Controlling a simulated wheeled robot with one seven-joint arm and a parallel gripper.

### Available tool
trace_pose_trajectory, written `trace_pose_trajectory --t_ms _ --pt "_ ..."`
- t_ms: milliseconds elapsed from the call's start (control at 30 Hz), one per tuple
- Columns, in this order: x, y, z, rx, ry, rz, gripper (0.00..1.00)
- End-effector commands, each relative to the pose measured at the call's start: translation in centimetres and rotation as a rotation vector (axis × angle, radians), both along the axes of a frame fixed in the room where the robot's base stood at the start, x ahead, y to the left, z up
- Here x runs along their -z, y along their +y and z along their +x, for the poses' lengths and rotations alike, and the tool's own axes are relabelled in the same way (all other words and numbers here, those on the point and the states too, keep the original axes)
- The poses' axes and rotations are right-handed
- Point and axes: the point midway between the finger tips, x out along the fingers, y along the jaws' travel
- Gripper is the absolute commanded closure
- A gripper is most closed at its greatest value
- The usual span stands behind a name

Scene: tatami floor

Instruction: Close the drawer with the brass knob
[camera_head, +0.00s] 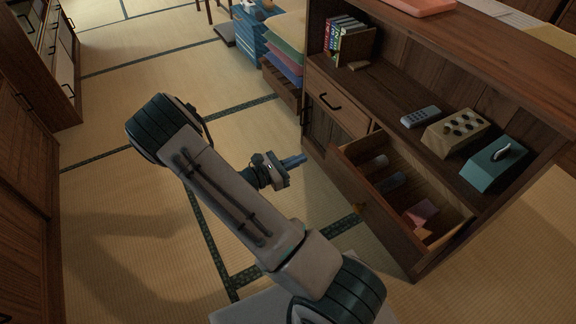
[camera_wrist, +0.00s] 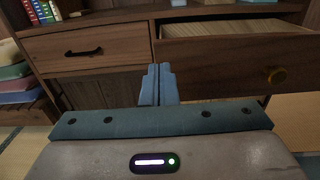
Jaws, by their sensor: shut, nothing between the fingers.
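The drawer with the brass knob (camera_head: 378,215) is pulled out of the wooden cabinet at the right of the head view. Several small items lie inside it. My gripper (camera_head: 302,160) is shut and empty, beside the cabinet near the drawer's far end.
A second drawer with a black handle (camera_head: 331,102) is shut, to the left of the open one. The shelf above holds books (camera_head: 344,40), a remote (camera_head: 421,117), a beige box (camera_head: 455,134) and a teal box (camera_head: 496,165). Folded cushions (camera_head: 284,62) are stacked beyond. Tatami floor lies clear at left.

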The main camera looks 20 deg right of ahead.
Motion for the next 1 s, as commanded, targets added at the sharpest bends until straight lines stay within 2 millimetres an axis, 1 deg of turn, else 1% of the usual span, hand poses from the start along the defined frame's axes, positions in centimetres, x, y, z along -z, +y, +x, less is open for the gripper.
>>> trace_pose_trajectory --t_ms 33,200,300,400,600,1000 --pt "0.3 -1.3 0.0 0.005 0.0 0.001 1.0" --pt "0.3 -4.6 0.3 0.004 0.0 0.001 1.0" --pt "0.3 -6.1 0.4 0.003 -0.001 0.001 1.0" --pt "0.2 -7.2 0.5 0.002 -0.001 0.001 1.0" --pt "0.0 -8.0 0.6 0.0 -0.001 0.001 1.0" --pt "0.0 -8.0 0.7 -0.005 0.0 0.001 1.0"
